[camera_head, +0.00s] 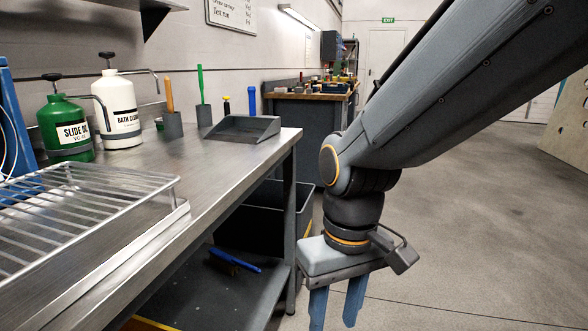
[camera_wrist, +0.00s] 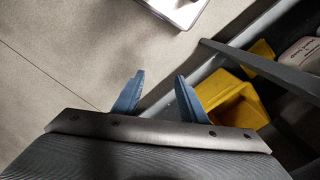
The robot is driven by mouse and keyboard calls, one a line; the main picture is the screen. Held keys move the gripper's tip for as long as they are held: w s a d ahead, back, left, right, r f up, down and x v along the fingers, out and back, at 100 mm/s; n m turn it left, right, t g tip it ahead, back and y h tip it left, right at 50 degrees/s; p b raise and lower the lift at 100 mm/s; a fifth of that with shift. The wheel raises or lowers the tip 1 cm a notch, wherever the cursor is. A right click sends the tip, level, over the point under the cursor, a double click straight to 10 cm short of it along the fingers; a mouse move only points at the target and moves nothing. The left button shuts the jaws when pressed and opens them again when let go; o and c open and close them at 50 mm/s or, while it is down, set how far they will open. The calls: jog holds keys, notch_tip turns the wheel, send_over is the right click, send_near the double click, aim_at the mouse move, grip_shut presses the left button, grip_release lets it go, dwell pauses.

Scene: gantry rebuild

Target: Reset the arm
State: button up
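My arm comes in from the upper right in the head view and bends down at its wrist. My gripper (camera_head: 335,304) hangs with its fingers pointing down, over the floor to the right of the steel bench (camera_head: 225,165). In the wrist view, my gripper (camera_wrist: 158,95) shows two blue fingers set apart with nothing between them. The gripper is open and empty. The fingertips are cut close to the lower edge of the head view.
The bench bears a wire rack (camera_head: 75,210), a green bottle (camera_head: 66,125), a white bottle (camera_head: 119,108) and a grey tray (camera_head: 242,128). A blue-handled brush (camera_head: 235,261) lies on the lower shelf. A yellow bin (camera_wrist: 232,108) shows in the wrist view. Open floor (camera_head: 480,220) lies right.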

jog(key=s+d+r+m+p, duration=0.2)
jog(key=d+r+p, duration=0.4)
jog(key=p, duration=0.5)
jog(key=s+d+r+m+p, duration=0.1)
jog(key=d+r+m+p, duration=0.1)
jog(key=d+r+p, duration=0.5)
notch_tip(320, 180, up, 2)
jog(key=p, duration=0.4)
jog(key=shift+s+m+h, duration=0.3)
jog(key=shift+s, duration=0.05)
